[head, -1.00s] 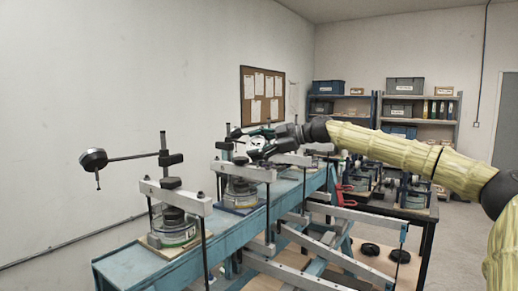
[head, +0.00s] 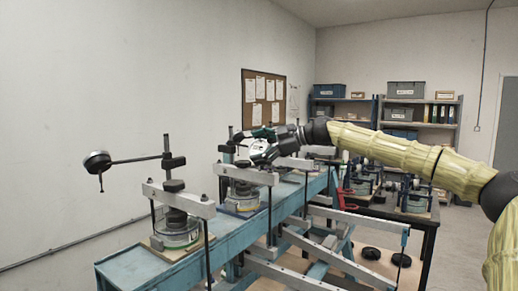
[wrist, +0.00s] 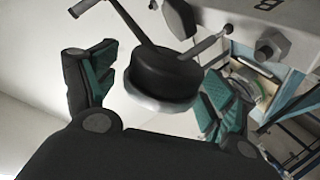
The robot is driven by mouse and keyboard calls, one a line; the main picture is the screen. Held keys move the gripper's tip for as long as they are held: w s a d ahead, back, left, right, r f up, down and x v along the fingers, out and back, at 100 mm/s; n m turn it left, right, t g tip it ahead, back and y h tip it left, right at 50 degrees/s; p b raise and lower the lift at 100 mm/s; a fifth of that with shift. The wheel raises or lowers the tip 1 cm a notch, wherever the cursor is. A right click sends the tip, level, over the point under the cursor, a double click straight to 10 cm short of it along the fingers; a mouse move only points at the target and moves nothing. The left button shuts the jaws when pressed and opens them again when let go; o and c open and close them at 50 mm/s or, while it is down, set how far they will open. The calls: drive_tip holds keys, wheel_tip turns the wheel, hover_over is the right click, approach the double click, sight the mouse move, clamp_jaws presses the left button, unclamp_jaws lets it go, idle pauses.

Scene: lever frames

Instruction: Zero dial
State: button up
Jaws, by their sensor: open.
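The dial gauge (wrist: 165,75) at my gripper has a round black body with a pale metal rim. Thin rods run from it. In the wrist view it sits between the two teal-padded fingers of my gripper (wrist: 160,95), which are open with a visible gap on the left side. The right finger is close to the rim; I cannot tell if it touches. The dial face is hidden in that view. In the head view my gripper (head: 256,144) is over the second press on the blue bench, and the dial is small and partly covered there.
A second dial gauge (head: 97,162) hangs on a rod at the left, above a lever frame (head: 178,198). The blue bench (head: 130,268) carries several such frames. A dark table with more apparatus stands behind at right. Shelves (head: 420,98) line the back wall.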

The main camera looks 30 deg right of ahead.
drive_tip(key=v, duration=1.2)
drive_tip(key=shift+d, duration=0.25)
